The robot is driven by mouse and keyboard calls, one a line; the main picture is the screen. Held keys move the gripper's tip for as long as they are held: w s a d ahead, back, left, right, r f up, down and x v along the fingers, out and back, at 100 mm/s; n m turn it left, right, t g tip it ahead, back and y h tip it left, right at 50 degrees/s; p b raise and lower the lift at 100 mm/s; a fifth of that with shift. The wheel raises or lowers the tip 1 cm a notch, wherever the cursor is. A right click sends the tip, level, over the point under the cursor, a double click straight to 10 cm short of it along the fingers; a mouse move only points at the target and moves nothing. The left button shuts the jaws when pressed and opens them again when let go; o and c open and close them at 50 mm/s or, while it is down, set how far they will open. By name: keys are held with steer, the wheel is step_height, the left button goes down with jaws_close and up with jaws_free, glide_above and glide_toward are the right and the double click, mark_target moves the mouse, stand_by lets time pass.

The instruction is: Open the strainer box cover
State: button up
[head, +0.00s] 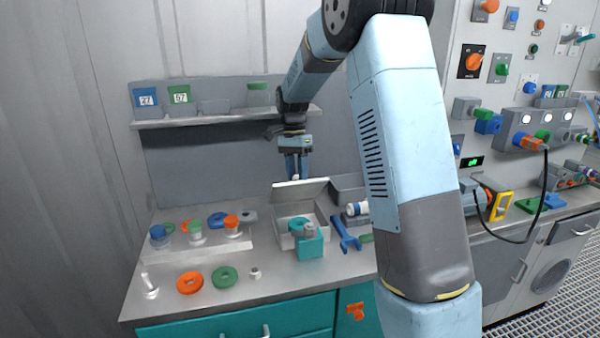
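The strainer box (281,239) is a pale grey box on the workbench, left of my arm. Its cover (300,192) is a light panel raised and tilted above the back of the box, and part of the inside shows below it. My gripper (298,178) points down right at the cover's upper edge. It seems to touch or overlap the cover, but I cannot tell which. The fingertips are small here and partly hidden by the cover, so I cannot tell whether they are open or shut.
A teal block with a round fitting (309,246) stands at the box's front. A blue wrench (345,233) lies to its right. An orange ring (190,283) and a green ring (224,277) lie front left. A rack (205,250) holds coloured parts. A bin shelf (215,119) is behind.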

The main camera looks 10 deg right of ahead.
steer(key=shift+o, duration=0.6)
steer(key=shift+w+a+f, duration=0.25)
steer(key=shift+a+f, duration=0.1)
steer(key=shift+a, duration=0.2)
steer(key=shift+o, duration=1.1)
steer(key=shift+d, duration=0.1)
steer(key=shift+d+r, duration=0.1)
steer(key=shift+r, duration=0.05)
steer(key=shift+r, duration=0.15)
steer(key=r, duration=0.3)
steer(key=shift+s+r, duration=0.15)
steer(key=shift+s, duration=0.15)
steer(key=s+r, duration=0.4)
steer(key=r, duration=0.1)
steer(key=shift+s+d, duration=0.15)
steer(key=shift+d, duration=0.05)
steer(key=s+r, duration=0.4)
steer(key=s, duration=0.5)
steer(key=shift+d, duration=0.25)
steer(key=shift+s+r, duration=0.1)
